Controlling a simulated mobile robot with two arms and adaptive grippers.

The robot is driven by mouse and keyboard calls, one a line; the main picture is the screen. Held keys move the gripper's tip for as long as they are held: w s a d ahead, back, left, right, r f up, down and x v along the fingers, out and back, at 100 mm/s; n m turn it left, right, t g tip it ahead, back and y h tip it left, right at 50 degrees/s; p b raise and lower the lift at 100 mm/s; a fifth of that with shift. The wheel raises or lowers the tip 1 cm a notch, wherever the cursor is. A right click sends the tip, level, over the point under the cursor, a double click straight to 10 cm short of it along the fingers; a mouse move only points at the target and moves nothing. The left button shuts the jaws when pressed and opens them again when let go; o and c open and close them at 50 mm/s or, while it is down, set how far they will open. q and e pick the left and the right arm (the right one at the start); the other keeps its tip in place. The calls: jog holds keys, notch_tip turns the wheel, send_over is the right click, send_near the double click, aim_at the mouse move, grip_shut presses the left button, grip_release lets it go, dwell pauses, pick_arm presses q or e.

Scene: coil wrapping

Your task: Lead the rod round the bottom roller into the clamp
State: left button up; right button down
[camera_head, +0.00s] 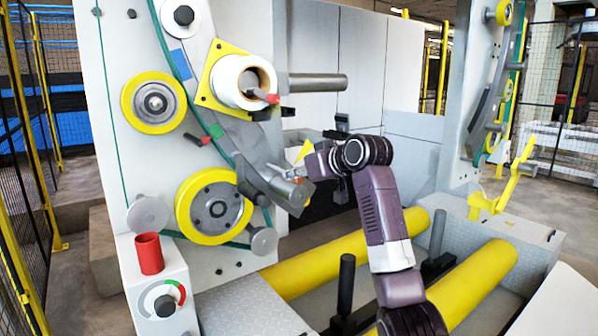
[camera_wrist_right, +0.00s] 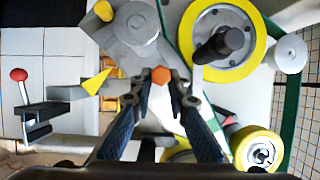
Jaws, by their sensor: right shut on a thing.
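My right gripper (camera_head: 302,172) reaches in from the right to the machine's front plate, at the lower end of the curved grey guide. In the right wrist view, my right gripper (camera_wrist_right: 161,82) is shut on a small orange hexagonal piece, which looks like the end of the rod (camera_wrist_right: 161,75). The rod's length cannot be made out. Several rollers sit low on the plate: a big yellow-rimmed wheel (camera_head: 213,205) and small grey rollers (camera_head: 264,240) beside it. I cannot tell for sure which is the bottom roller. The clamp cannot be clearly identified. My left gripper is not in view.
A green belt (camera_head: 183,72) runs along the plate. A yellow wheel (camera_head: 153,103) and a white spool (camera_head: 241,80) sit above. Yellow floor rollers (camera_head: 345,255) lie below my arm. A control box (camera_head: 163,300) with a red cup (camera_head: 149,253) stands at the front left.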

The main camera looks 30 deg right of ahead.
pick_arm(q)
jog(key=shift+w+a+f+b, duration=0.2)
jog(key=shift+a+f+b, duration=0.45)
jog(key=shift+b, duration=0.1)
pick_arm(e)
jog(key=shift+s+a+f, duration=0.15)
jog(key=shift+a+f, duration=0.45)
jog(key=shift+f, duration=0.3)
jog(key=shift+s+a+f, duration=0.1)
jog(key=shift+a+f, duration=0.5)
jog(key=shift+f, duration=0.3)
pick_arm(q)
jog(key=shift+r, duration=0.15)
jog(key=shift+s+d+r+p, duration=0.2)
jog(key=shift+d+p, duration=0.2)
jog(key=shift+p, duration=0.15)
pick_arm(e)
jog(key=shift+w+a, duration=0.1)
jog(key=shift+a, duration=0.1)
jog(key=shift+f, duration=0.1)
